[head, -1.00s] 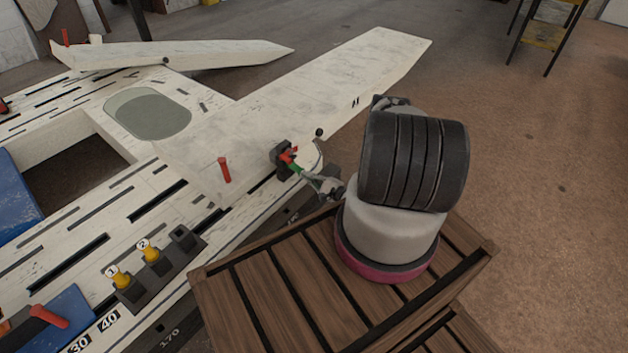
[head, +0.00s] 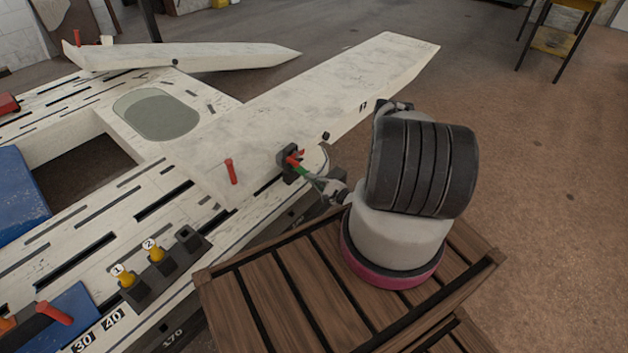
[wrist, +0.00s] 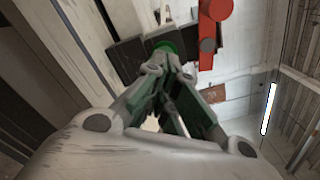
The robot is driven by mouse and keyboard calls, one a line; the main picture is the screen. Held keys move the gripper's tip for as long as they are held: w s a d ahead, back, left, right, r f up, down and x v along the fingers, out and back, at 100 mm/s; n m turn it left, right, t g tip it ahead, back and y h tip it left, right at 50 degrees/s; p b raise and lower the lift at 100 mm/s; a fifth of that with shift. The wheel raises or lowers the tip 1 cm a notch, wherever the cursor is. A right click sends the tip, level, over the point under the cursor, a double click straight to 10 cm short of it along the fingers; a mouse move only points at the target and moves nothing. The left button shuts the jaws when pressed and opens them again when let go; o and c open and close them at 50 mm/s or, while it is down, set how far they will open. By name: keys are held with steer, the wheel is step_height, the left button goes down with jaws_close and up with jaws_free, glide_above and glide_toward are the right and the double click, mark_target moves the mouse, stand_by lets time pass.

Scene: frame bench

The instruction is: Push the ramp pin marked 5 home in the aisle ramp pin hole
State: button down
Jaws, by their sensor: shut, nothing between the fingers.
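A green pin end (wrist: 165,46) sits at a dark block on the pale ramp board in the wrist view. In the head view, green (head: 305,170) shows between the dark block (head: 287,165) and my gripper (head: 316,180). No number is readable on it. My gripper (wrist: 172,72) is shut and empty, with its fingertips right at the green end. I cannot tell whether they touch it. The fingers carry green pads and hide part of the block. How deep the pin sits is hidden. A red lever (wrist: 211,22) stands beside the block.
Yellow pins marked 1 (head: 124,276) and 2 (head: 154,250) stand in a dark rack with an open third socket (head: 188,237). A red peg (head: 231,172) stands on the board. A wooden slatted surface (head: 285,290) lies under my arm.

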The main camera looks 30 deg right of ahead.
steer(key=shift+w+a, duration=0.1)
steer(key=shift+w, duration=0.2)
steer(key=shift+s, duration=0.1)
